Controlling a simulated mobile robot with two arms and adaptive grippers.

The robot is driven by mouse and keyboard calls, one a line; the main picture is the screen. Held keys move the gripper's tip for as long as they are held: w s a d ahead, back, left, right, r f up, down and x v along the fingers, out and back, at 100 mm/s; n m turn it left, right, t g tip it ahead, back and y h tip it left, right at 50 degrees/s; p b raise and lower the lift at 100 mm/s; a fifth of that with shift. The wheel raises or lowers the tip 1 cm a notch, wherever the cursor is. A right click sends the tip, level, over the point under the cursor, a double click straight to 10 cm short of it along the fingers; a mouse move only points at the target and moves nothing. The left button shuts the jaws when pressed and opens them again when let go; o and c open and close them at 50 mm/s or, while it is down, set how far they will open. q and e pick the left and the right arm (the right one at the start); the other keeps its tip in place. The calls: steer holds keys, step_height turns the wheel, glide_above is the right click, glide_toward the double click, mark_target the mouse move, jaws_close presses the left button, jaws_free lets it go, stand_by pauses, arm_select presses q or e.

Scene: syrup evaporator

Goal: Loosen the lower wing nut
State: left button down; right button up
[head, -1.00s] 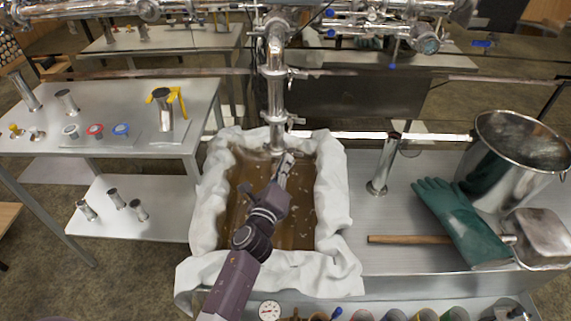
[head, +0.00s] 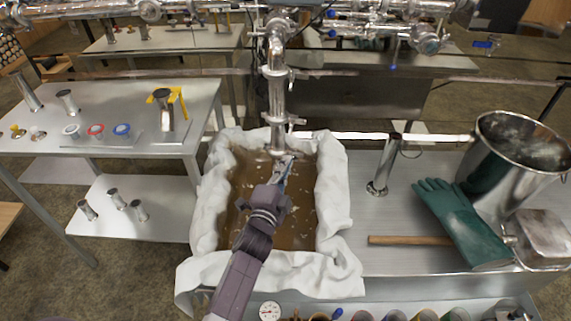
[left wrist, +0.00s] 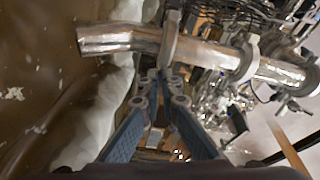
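The steel drop pipe (head: 277,88) hangs down over the syrup pan (head: 320,215). The lower clamp (head: 290,120) is a ring around it above its open end; its wing nut is too small to make out. My left gripper (head: 284,166) is just below this clamp, in front of the pipe's lower end. In the left wrist view the pipe (left wrist: 205,52) lies across the top, with the lower clamp (left wrist: 171,38) straight ahead of my blue fingers (left wrist: 158,84). The fingertips look close together near the clamp's edge; I cannot tell whether anything is between them. My right gripper is not in view.
White cloth (head: 333,180) lines the pan. On the right bench are a short upright pipe (head: 384,165), green gloves (head: 458,222), a wooden handle (head: 408,240) and a steel pot (head: 500,165). The left table (head: 100,105) holds fittings and gaskets.

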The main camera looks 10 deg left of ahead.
arm_select(q)
steer(key=n+p, duration=0.1)
steer(key=n, duration=0.5)
steer(key=n+p, duration=0.1)
steer(key=n, duration=0.5)
steer(key=shift+d+f+p, duration=0.15)
steer(key=shift+f+p, duration=0.05)
steer(key=shift+p, duration=0.15)
stand_by(0.4)
steer(key=c, duration=2.4)
jaws_free()
steer(key=shift+s, duration=0.15)
steer(key=s, duration=1.1)
steer(key=shift+s+a, duration=0.35)
steer(key=shift+s, duration=0.05)
